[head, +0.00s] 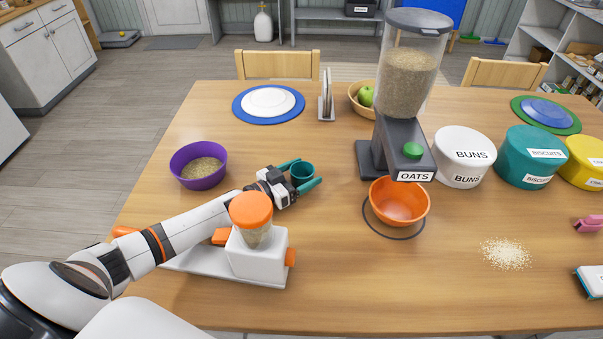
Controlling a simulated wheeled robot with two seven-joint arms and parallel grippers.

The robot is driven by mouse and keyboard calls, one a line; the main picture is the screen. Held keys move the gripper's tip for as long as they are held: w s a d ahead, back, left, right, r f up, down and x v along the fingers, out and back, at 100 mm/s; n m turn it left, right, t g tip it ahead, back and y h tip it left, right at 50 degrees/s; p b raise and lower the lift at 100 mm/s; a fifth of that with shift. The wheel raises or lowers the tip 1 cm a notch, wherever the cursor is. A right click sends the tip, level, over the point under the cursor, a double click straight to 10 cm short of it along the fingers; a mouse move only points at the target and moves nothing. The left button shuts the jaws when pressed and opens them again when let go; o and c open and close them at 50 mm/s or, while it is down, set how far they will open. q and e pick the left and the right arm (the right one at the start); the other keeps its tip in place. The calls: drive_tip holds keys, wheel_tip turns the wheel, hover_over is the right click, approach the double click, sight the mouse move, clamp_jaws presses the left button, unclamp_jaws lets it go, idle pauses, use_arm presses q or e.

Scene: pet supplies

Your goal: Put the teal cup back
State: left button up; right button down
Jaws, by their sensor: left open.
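The teal cup (302,172) stands on the wooden table, left of the oats dispenser. My left gripper (304,173) reaches in from the left, with its teal fingers apart on either side of the cup. I cannot tell whether either finger touches the cup. My right gripper is not in view.
An orange bowl (400,202) sits under the oats dispenser (412,85). A purple bowl (184,165) of grain stands left of my left gripper. A white device with an orange-lidded jar (251,209) is in front of it. Spilled oats (506,254) lie at right.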

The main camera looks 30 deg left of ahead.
use_arm(q)
drive_tip(key=shift+r, duration=0.2)
drive_tip(key=shift+s+a+p, duration=0.15)
drive_tip(key=shift+s+p, duration=0.15)
drive_tip(key=shift+p, duration=0.1)
drive_tip(key=p+v, duration=0.3)
drive_tip(key=v, duration=0.3)
drive_tip(key=shift+s+r, duration=0.1)
drive_tip(key=shift+s, duration=0.15)
drive_tip(key=shift+s+a, duration=0.2)
